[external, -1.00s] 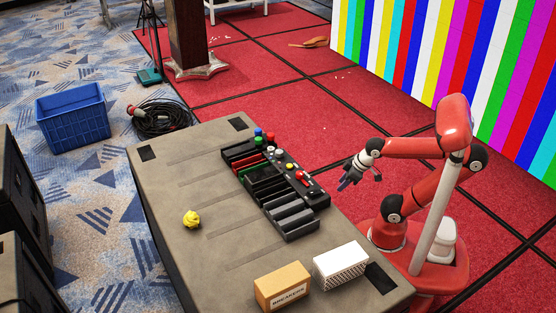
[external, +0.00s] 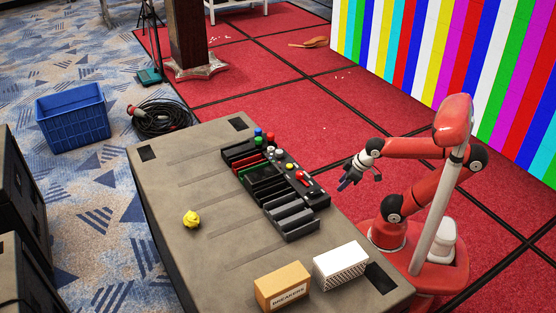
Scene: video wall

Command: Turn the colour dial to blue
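A black control panel (external: 318,199) lies along the right side of the grey table.
On the table (external: 190,255) are a crumpled yellow ball (external: 191,219), a cardboard box marked breakers (external: 282,287) and a white patterned box (external: 341,265). Black slotted trays (external: 290,218) adjoin the panel. A blue crate (external: 73,118) and coiled cable (external: 163,118) lie on the floor.

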